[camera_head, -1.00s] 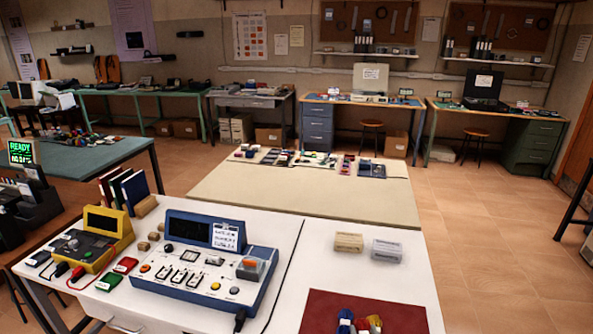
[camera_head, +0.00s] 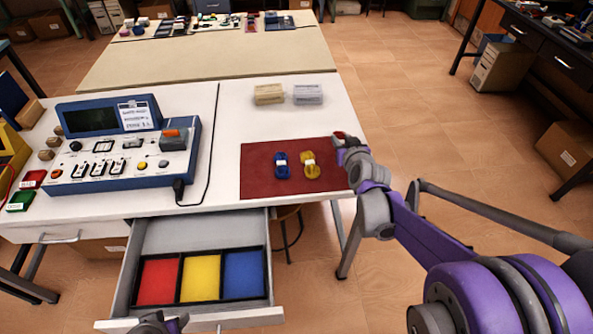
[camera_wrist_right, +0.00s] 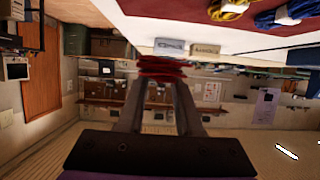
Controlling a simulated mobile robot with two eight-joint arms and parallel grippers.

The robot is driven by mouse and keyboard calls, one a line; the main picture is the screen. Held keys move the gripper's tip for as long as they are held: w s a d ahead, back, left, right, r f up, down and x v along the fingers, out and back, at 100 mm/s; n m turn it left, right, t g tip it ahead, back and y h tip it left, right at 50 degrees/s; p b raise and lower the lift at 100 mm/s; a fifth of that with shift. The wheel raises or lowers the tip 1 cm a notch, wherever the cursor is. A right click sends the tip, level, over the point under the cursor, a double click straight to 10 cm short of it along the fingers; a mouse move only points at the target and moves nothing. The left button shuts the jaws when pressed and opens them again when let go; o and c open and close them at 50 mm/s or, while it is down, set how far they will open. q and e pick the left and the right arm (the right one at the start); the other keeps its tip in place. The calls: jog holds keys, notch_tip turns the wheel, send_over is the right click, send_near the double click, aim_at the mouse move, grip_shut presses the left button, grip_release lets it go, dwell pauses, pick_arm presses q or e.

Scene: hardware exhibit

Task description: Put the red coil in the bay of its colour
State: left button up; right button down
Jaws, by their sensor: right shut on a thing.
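The red coil (camera_head: 340,136) is in my right gripper (camera_head: 345,142), above the right edge of the dark red mat (camera_head: 260,185). In the right wrist view the red coil (camera_wrist_right: 162,68) sits between the two fingertips, which are shut on it. A blue coil (camera_head: 282,168) and a yellow coil (camera_head: 311,167) lie on the mat. Below the table front, an open drawer (camera_head: 205,238) holds a black-edged tray with a red bay (camera_head: 159,282), a yellow bay (camera_head: 201,278) and a blue bay (camera_head: 244,275). My left gripper (camera_head: 160,325) is at the drawer's front, mostly cut off.
A blue control console (camera_head: 125,145) with a cable stands left of the mat. Two small labelled boxes, one beige (camera_head: 269,94) and one grey (camera_head: 307,94), stand behind the mat. The white table (camera_head: 240,115) has bare room between console and mat.

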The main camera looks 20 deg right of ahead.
jog(key=shift+d, duration=0.35)
jog(key=b, duration=0.1)
send_over(340, 168)
notch_tip(340, 168, down, 5)
jog(key=shift+w+f, duration=0.15)
jog(key=shift+f, duration=0.05)
notch_tip(340, 168, down, 4)
jog(key=shift+f+b, duration=0.1)
jog(key=shift+b, duration=0.6)
jog(key=shift+c, duration=1.1)
grip_release()
